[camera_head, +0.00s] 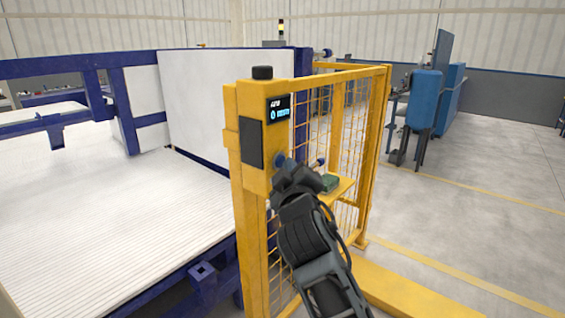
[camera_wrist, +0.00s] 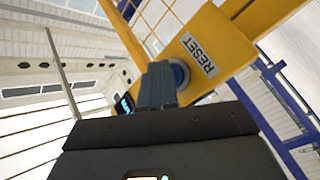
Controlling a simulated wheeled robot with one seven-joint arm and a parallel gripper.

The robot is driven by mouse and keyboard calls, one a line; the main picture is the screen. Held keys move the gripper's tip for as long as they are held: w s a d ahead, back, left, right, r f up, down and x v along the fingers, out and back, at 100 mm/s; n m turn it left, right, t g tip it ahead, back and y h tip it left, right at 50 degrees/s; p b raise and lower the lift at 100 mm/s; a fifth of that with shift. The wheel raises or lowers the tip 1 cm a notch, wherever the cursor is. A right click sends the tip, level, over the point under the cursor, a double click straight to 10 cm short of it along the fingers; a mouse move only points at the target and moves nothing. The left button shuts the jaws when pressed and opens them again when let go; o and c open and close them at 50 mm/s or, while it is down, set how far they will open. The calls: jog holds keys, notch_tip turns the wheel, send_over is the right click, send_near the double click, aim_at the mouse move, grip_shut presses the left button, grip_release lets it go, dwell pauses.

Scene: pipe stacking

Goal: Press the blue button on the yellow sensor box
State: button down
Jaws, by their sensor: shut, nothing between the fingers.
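The yellow sensor box (camera_head: 255,150) stands upright at the middle of the head view, with a black cap on top and a small display on its front. The blue button (camera_head: 280,160) shows on its side at the tip of my gripper (camera_head: 284,167). In the wrist view the button (camera_wrist: 179,74) is a round blue disc beside a white RESET label (camera_wrist: 200,53). My gripper (camera_wrist: 160,72) is shut and empty, its fingertips at the button and partly covering it. I cannot tell whether they touch it or whether it is pressed in.
A blue-framed white platform (camera_head: 110,220) fills the left. Open floor (camera_head: 480,240) lies to the right, with blue machines (camera_head: 425,100) further back.

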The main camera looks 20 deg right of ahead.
jog(key=shift+s+d+p, duration=0.3)
jog(key=shift+s, duration=0.3)
jog(key=s+d, duration=0.1)
jog(key=s+p, duration=0.1)
jog(key=s, duration=0.1)
jog(key=s+d+p, duration=0.1)
jog(key=shift+s+d, duration=0.15)
jog(key=shift+d, duration=0.15)
dwell(0.6)
jog(key=s+a+f+m+g+y, duration=0.1)
jog(key=s+f, duration=0.4)
jog(key=s, duration=0.3)
jog(key=s+a+f+y, duration=0.1)
jog(key=s+f+y, duration=0.1)
jog(key=s+f, duration=0.5)
jog(key=s+a+f+m+g+y, duration=0.1)
jog(key=s+a+f, duration=0.15)
jog(key=s, duration=0.75)
jog(key=s+r+m, duration=0.2)
jog(key=s, duration=1)
jog(key=s+r+m+g+y, duration=0.1)
jog(key=s+r+m, duration=0.1)
jog(key=s, duration=0.9)
jog(key=shift+s+d+m, duration=0.25)
jog(key=shift+s+m, duration=0.05)
jog(key=shift+s, duration=0.1)
